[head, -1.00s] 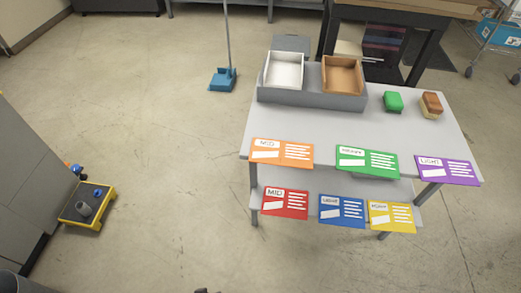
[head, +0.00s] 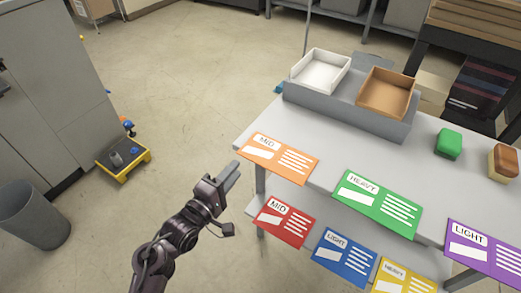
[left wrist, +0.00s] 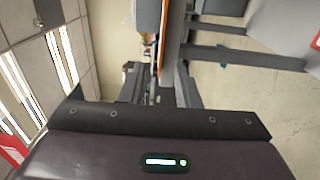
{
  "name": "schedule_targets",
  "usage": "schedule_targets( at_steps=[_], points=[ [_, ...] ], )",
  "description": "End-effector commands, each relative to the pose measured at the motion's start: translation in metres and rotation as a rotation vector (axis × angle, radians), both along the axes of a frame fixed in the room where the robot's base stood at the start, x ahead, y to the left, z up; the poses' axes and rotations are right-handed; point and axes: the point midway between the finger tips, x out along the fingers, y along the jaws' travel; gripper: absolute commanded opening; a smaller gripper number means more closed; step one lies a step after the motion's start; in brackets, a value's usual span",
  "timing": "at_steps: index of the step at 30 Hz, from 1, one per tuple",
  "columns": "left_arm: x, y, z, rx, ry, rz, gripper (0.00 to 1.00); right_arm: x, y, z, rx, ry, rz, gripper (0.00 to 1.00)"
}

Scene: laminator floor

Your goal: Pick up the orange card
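The orange card (head: 279,158), marked MID, lies at the front left corner of the grey table, its near edge reaching the table's front edge. My left gripper (head: 234,171) is to the left of the card and table in the head view, apart from the card and empty. In the left wrist view a gap shows between its fingers (left wrist: 162,88), so it looks open. A thin orange strip shows beyond the fingers there; I cannot tell for sure that it is the card. My right gripper is not in view.
Green (head: 378,204) and purple (head: 484,253) cards lie along the table front. Red (head: 285,222), blue (head: 344,257) and yellow (head: 404,277) cards are on a lower shelf. White (head: 320,70) and brown (head: 387,93) trays stand behind.

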Motion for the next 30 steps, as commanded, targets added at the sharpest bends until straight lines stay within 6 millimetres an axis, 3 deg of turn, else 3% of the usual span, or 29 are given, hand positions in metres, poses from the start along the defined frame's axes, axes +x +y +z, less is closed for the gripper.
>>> schedule_targets(
  at_steps=[9,19,26,30],
  points=[
    [0.041,-0.019,-0.001,0.001,-0.001,0.000,0.29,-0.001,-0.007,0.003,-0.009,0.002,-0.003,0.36],
    [0.048,-0.025,-0.002,0.003,0.000,0.001,0.29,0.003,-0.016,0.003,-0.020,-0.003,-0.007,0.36],
    [0.048,-0.025,-0.002,0.003,0.000,0.001,0.02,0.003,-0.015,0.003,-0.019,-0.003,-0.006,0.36],
    [0.048,-0.025,-0.002,0.003,0.001,0.001,0.00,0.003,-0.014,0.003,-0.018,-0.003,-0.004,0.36]
  ],
)
